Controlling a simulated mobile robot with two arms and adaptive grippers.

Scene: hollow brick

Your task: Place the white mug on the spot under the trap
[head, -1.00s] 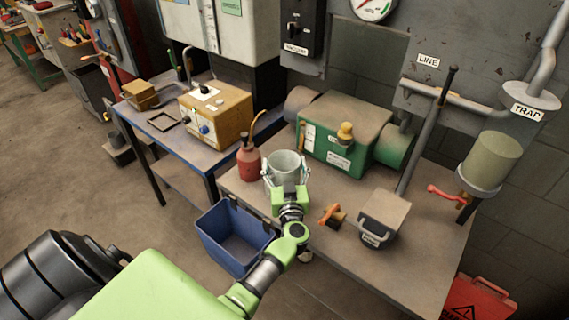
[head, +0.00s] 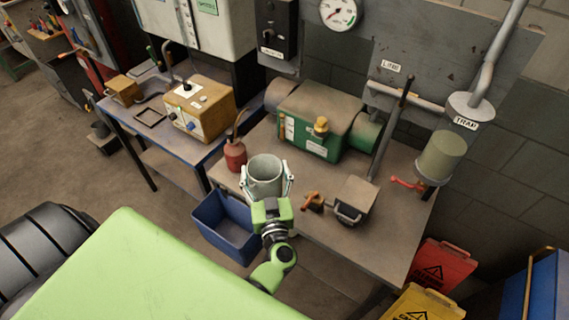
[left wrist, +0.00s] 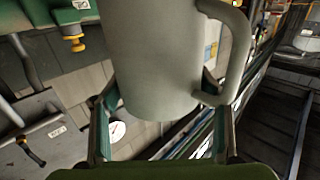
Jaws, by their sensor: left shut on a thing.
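The white mug (head: 265,168) is upright in the head view, in front of the green machine, at the near edge of the workbench. My left gripper (head: 267,184) is shut on it, one finger on each side. In the left wrist view the mug (left wrist: 150,55) fills the upper middle, its handle on the right. The trap (head: 440,157) is a cloudy cylinder with a red lever, at the bench's right end under a "TRAP" label. No marked spot is clearly visible under it. My right gripper is not in view.
A red oil can (head: 235,156) stands left of the mug. A grey box with a handle (head: 352,199) and an orange valve piece (head: 312,202) lie between mug and trap. A slanted lever (head: 392,125) rises behind the box. A blue bin (head: 228,228) is below the bench edge.

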